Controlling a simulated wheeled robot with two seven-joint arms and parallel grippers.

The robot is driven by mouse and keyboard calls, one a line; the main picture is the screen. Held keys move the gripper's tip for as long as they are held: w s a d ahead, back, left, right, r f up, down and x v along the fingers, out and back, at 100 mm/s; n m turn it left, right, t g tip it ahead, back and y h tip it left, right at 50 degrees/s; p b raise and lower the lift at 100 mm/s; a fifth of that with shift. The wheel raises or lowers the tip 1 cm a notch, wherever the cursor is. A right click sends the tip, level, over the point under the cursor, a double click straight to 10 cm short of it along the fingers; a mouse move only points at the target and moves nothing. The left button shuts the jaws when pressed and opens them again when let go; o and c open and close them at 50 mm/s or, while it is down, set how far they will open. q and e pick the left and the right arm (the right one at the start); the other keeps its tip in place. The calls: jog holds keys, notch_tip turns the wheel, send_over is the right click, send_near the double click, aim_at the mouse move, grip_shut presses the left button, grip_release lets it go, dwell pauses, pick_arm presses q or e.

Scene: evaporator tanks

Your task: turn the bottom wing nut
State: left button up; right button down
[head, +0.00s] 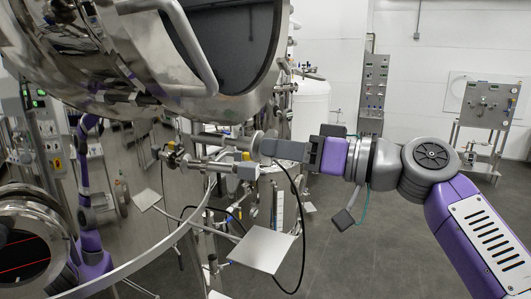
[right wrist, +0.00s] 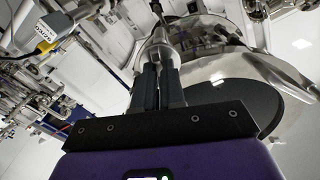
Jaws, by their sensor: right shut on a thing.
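My right gripper (head: 266,147) reaches in from the right to the metal fittings below the large polished tank (head: 150,55). In the right wrist view the dark fingers (right wrist: 158,72) are close together, shut on a shiny metal part (right wrist: 158,47) that looks like the bottom wing nut. The fingers hide much of its shape, and its turn angle cannot be told. In the head view its end shows just left of the fingertips. My left gripper is not in view.
Pipes and valves (head: 205,165) sit left of the fingertips. A flat metal plate (head: 263,249) and a black cable hang below. The floor (head: 370,240) below my right arm is clear.

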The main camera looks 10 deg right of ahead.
jog(key=shift+n+b, duration=0.6)
jog(key=shift+n, duration=0.6)
jog(key=shift+n+b, duration=0.5)
jog(key=shift+n, duration=0.7)
